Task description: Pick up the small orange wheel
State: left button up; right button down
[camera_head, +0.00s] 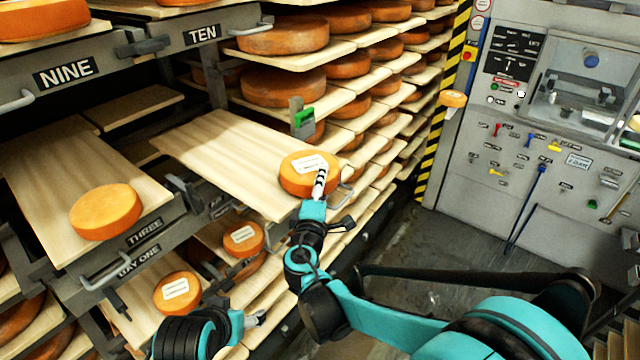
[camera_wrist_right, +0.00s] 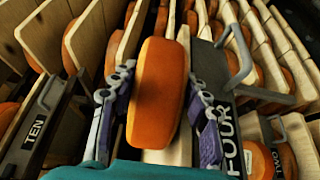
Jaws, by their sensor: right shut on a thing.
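A small orange wheel (camera_head: 296,184) with a white label is at the front end of the pulled-out middle board (camera_head: 215,150) in the head view. My right gripper (camera_head: 320,184) is at this wheel, partly covering its label. In the right wrist view the wheel (camera_wrist_right: 158,90) fills the space between the two fingers of my right gripper (camera_wrist_right: 160,115), which is shut on it. I cannot tell whether the wheel touches the board. My left gripper (camera_head: 256,319) is low in the head view, apart from this wheel; its finger opening is unclear.
An unlabelled orange wheel (camera_head: 105,212) lies on the left board. Labelled wheels (camera_head: 243,238) and (camera_head: 178,292) lie on lower boards. Racks of larger wheels (camera_head: 285,87) stand behind. A grey control panel (camera_head: 550,130) stands at right; the floor (camera_head: 425,245) before it is clear.

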notch_tip(320, 180, up, 4)
jog(key=shift+f+p, duration=0.15)
jog(key=shift+p, duration=0.4)
jog(key=d+r+p, duration=0.1)
jog(key=d+r, duration=0.2)
jog(key=d, duration=0.2)
jog(key=w+d+r+p, duration=0.1)
jog(key=d+r, duration=0.2)
jog(key=d, duration=0.3)
jog(key=shift+d+r, duration=0.3)
jog(key=shift+r, duration=0.1)
jog(key=shift+w+r, duration=0.1)
jog(key=shift+r+p, duration=1.3)
jog(key=shift+r, duration=0.1)
jog(key=shift+f, duration=0.15)
